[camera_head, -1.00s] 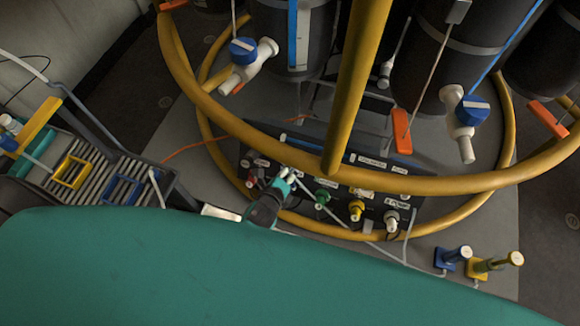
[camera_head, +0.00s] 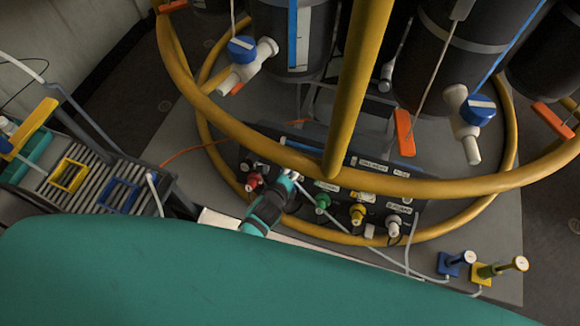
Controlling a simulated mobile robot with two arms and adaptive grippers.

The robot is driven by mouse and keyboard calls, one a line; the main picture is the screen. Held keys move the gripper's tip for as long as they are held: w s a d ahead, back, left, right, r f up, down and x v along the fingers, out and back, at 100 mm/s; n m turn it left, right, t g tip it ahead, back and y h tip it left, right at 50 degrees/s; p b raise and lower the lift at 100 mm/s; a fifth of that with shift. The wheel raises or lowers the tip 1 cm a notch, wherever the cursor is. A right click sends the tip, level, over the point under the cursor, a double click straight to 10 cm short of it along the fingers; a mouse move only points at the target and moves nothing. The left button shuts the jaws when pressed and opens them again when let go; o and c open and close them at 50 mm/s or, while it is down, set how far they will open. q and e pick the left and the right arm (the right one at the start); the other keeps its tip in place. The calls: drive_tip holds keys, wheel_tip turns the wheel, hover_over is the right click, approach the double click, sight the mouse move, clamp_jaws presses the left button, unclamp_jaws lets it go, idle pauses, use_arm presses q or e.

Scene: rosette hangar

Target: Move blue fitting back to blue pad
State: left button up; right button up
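A blue square frame (camera_head: 119,191) lies on the slatted tray at the left; it looks empty. I cannot tell which of these blue squares is the pad. My gripper (camera_head: 291,178), seemingly the left, is at the dark panel between the red and green fittings. A white and light-blue piece shows at its fingertips, but whether they hold it is too small to tell. My other gripper is not in view.
The panel carries red (camera_head: 253,182), green (camera_head: 322,201), yellow (camera_head: 357,213) and white (camera_head: 393,223) fittings. A thick yellow ring rail (camera_head: 460,183) and upright (camera_head: 357,90) stand over it. Thin hoses cross the floor. A yellow frame (camera_head: 69,175) lies on the tray.

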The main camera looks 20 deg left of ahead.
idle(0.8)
use_arm(q)
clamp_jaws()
drive_tip(key=shift+p, duration=0.3)
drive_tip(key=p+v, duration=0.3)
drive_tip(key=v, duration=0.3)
idle(1.1)
